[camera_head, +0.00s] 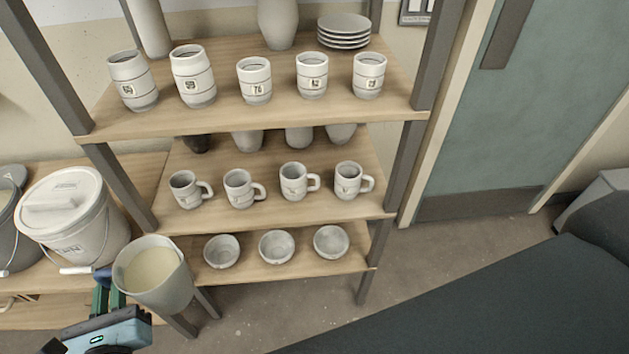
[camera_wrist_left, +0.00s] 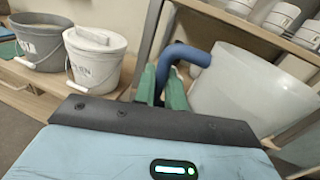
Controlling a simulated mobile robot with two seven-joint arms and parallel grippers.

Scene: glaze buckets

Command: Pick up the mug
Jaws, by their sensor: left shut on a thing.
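My left gripper (camera_head: 108,290) is shut on the blue handle (camera_wrist_left: 184,54) of a large pale mug (camera_head: 168,292). The mug holds cream-coloured glaze and is roughly upright, in front of the shelf's lower left. In the left wrist view the green fingers (camera_wrist_left: 162,88) close around the handle, and the translucent mug wall (camera_wrist_left: 240,92) is to their right. Several smaller white mugs (camera_head: 294,182) with handles stand in a row on the middle shelf, apart from the gripper. My right gripper is not in view.
The wooden shelf rack (camera_head: 300,112) also holds labelled cups (camera_head: 313,76), stacked plates (camera_head: 343,40) and small bowls (camera_head: 276,246). A lidded white bucket (camera_head: 72,215) and a grey bucket (camera_wrist_left: 41,47) stand on a low wooden bench at left. Floor shows right of the rack.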

